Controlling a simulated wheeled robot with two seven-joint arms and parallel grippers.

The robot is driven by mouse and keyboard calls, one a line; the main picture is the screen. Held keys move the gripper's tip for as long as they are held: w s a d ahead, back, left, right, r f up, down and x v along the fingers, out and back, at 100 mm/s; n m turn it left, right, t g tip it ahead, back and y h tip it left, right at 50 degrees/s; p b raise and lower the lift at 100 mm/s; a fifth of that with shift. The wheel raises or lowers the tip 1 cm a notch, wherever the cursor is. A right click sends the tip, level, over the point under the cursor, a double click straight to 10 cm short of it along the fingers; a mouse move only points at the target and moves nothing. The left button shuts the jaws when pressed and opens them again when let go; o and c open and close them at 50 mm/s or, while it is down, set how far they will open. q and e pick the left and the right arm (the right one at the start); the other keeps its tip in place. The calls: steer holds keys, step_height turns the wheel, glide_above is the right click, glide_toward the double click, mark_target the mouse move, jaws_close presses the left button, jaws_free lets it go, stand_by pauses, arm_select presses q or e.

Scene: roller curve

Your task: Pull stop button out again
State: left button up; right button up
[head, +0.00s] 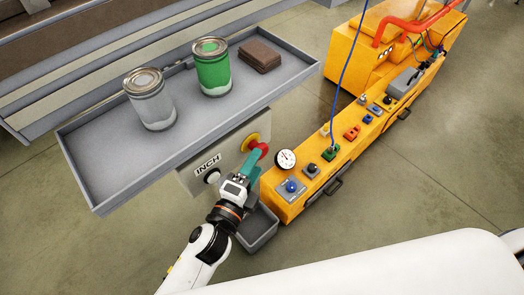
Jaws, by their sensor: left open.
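The red stop button (261,147) with its yellow surround (251,141) sits on the grey control panel (229,142) below the tray. My left gripper (257,158) reaches up to it with its teal fingers at the red button's head. The fingers are open, and part of the button is hidden behind them. I cannot tell whether they touch it. My right gripper is not in view.
A grey tray (104,176) above the panel holds a grey can (150,104), a green can (212,71) and brown pads (260,55). The INCH label (208,164) and a black knob (212,176) are left of my gripper. A yellow console (330,170) stands right; a grey bin (258,229) below.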

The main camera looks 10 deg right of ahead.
arm_select(q)
steer(key=v, duration=0.5)
steer(key=shift+s+a, duration=0.15)
steer(key=shift+s, duration=0.1)
steer(key=s+a+f+n+g+y+p, duration=0.1)
steer(key=s+a+f+n+g+y, duration=0.4)
steer(key=f, duration=1)
steer(key=w+a+f+n+g+y+p, duration=0.1)
steer(key=w+a+f+n+y, duration=0.15)
steer(key=a+f+n, duration=0.95)
steer(key=s+a+f+n+g+y+p, duration=0.1)
steer(key=s+a+f+n+g, duration=0.2)
steer(key=s+f, duration=0.6)
steer(key=s+a+f+n+g+y+p, duration=0.1)
steer(key=s+a+f, duration=0.5)
steer(key=s, duration=1.1)
step_height(320, 180, down, 3)
steer(key=n+g+y, duration=0.1)
steer(key=n+g, duration=0.1)
steer(key=g, duration=0.1)
steer(key=shift+s+f, duration=0.15)
steer(key=shift+f, duration=0.05)
steer(key=shift+y, duration=0.25)
